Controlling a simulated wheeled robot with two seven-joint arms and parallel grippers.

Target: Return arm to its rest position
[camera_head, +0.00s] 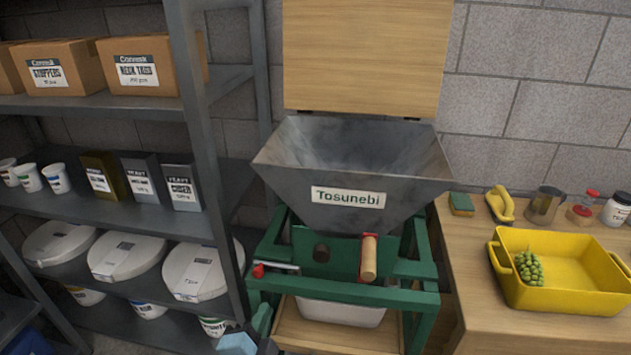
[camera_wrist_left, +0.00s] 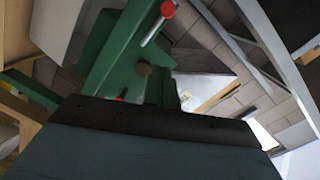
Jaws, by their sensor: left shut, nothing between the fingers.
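My left gripper (camera_head: 241,340) shows at the bottom edge of the head view, in front of the green frame's left leg. It is shut and empty, and most of its arm is out of view. In the left wrist view its dark body fills the bottom, with green frame parts just beyond it. The grape mill has a grey hopper (camera_head: 350,170) labelled Tosunebi on a green frame (camera_head: 390,290). Its wooden lid (camera_head: 365,55) stands raised at the back. A crank with a wooden handle (camera_head: 369,259) sits at its front. My right gripper is not in view.
A grey shelf rack (camera_head: 205,130) with boxes, cups and lidded buckets stands at the left. A wooden table (camera_head: 480,255) at the right bears a yellow tub (camera_head: 562,290) with green grapes (camera_head: 528,267), a sponge (camera_head: 461,204), a brush and jars. A white bin (camera_head: 340,313) sits under the mill.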

